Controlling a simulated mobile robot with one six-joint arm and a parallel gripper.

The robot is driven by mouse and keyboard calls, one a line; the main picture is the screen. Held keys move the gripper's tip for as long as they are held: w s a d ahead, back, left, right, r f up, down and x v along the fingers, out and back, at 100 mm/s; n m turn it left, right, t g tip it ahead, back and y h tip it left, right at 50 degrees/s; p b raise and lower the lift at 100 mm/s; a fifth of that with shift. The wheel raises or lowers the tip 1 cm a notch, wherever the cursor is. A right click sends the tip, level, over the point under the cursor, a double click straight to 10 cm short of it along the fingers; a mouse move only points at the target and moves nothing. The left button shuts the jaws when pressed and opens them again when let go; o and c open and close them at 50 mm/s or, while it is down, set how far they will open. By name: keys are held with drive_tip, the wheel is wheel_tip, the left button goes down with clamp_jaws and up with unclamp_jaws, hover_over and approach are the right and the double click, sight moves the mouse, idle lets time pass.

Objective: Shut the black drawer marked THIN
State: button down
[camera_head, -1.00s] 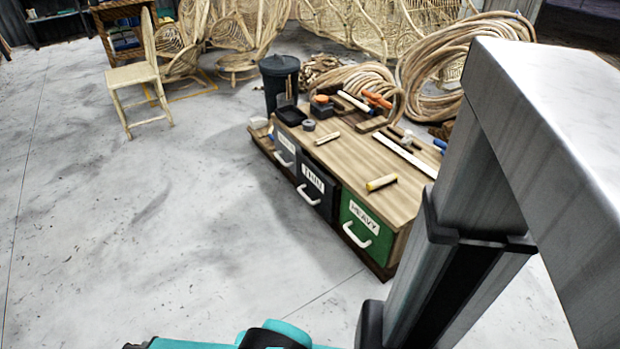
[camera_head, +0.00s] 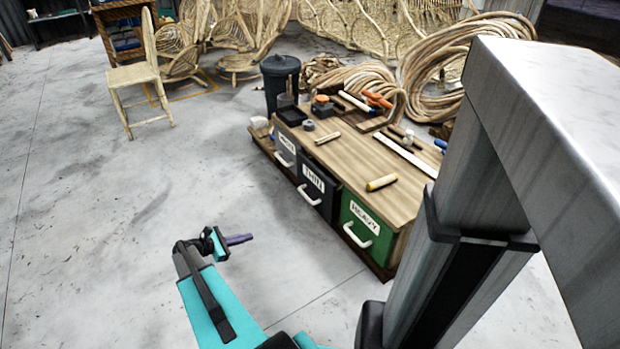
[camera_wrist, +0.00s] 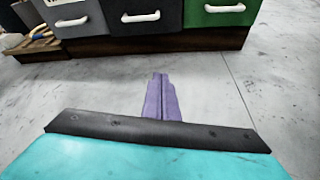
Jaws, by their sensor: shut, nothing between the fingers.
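The black drawer marked THIN (camera_head: 316,189) is the middle one of three drawers in a low wooden bench. Its front stands out a little from the bench, with a white bar handle (camera_head: 309,196) across it. In the wrist view the lower part of the black drawer (camera_wrist: 146,30) and its handle (camera_wrist: 141,17) show at the top edge. My gripper (camera_head: 240,239) is in front of the bench, left of and below the drawer in the head view, apart from it. Its purple fingers (camera_wrist: 160,98) are shut together with nothing between them.
A grey drawer (camera_head: 285,152) is to the left and a green drawer marked HEAVY (camera_head: 362,225) to the right. Tools lie on the wooden top (camera_head: 375,155). A dark bin (camera_head: 281,82) and a chair (camera_head: 136,85) stand behind. The floor before the bench is clear.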

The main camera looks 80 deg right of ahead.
drive_tip(key=s+d+r+g, duration=0.1)
drive_tip(key=s+d+r, duration=0.2)
drive_tip(key=d, duration=0.3)
drive_tip(key=s+d+r+n+g+h, duration=0.1)
drive_tip(key=s+d+r, duration=0.3)
drive_tip(key=d, duration=0.2)
drive_tip(key=s+d+r+g+h, duration=0.1)
drive_tip(key=s+d+r+g, duration=0.1)
drive_tip(key=d, duration=0.4)
wheel_tip(320, 180, up, 2)
drive_tip(key=shift+s+r+n, duration=0.1)
drive_tip(key=shift+s+n, duration=0.3)
drive_tip(key=shift+s, duration=0.35)
drive_tip(key=shift+s+d, duration=0.1)
drive_tip(key=shift+d, duration=0.05)
drive_tip(key=b, duration=0.4)
approach(316, 173)
drive_tip(key=x, duration=0.5)
drive_tip(key=shift+s+a+f, duration=0.1)
drive_tip(key=shift+a+f, duration=0.1)
drive_tip(key=shift+s+d+r, duration=0.1)
drive_tip(key=shift+s+d, duration=0.4)
drive_tip(key=shift+s, duration=0.05)
drive_tip(key=shift+d, duration=0.15)
